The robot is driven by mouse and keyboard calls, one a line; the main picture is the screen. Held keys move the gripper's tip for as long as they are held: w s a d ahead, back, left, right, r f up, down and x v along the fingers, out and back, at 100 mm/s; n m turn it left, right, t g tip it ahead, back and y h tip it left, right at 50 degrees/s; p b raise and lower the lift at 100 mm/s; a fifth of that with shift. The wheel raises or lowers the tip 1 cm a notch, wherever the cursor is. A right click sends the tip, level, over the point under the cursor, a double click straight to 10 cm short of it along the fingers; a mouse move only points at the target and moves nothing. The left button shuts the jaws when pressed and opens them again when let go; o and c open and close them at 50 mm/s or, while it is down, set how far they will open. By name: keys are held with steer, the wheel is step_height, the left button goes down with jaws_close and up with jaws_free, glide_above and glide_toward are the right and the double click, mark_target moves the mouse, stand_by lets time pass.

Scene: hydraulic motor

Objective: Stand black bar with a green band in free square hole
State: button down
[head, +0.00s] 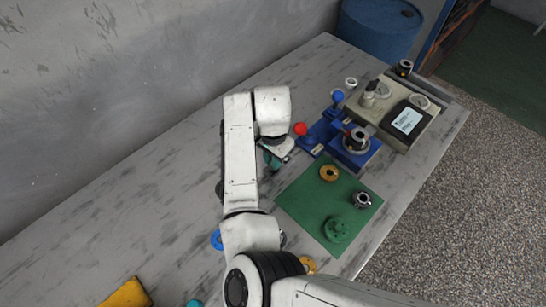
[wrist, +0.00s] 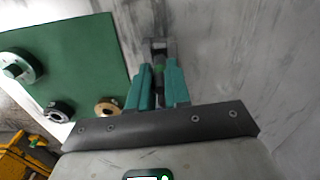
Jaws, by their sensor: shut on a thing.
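My gripper (wrist: 158,72) is shut on the black bar with a green band (wrist: 159,58). In the wrist view the bar lies between the teal fingers, its green band near the fingertips and a grey-black end beyond them. In the head view my gripper (head: 272,160) is low over the grey table, left of the green mat, largely hidden by my arm; the bar cannot be made out there. A blue fixture (head: 318,136) with a red knob and a blue-knobbed lever stands to its right. I cannot make out a free square hole in either view.
The green mat (head: 305,205) holds a brass ring (head: 329,173), a dark metal part (head: 362,200) and a green flanged part (head: 336,229). A grey machine with a screen (head: 407,121) stands at the back right. The table's left is mostly clear; a yellow object (head: 126,294) lies at the front.

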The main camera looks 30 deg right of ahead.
steer(key=shift+f, duration=1.3)
stand_by(1.3)
steer(key=c, duration=0.6)
jaws_free()
steer(key=shift+r, duration=0.2)
steer(key=shift+r+p, duration=2.9)
steer(key=shift+r, duration=0.45)
steer(key=shift+s, duration=0.1)
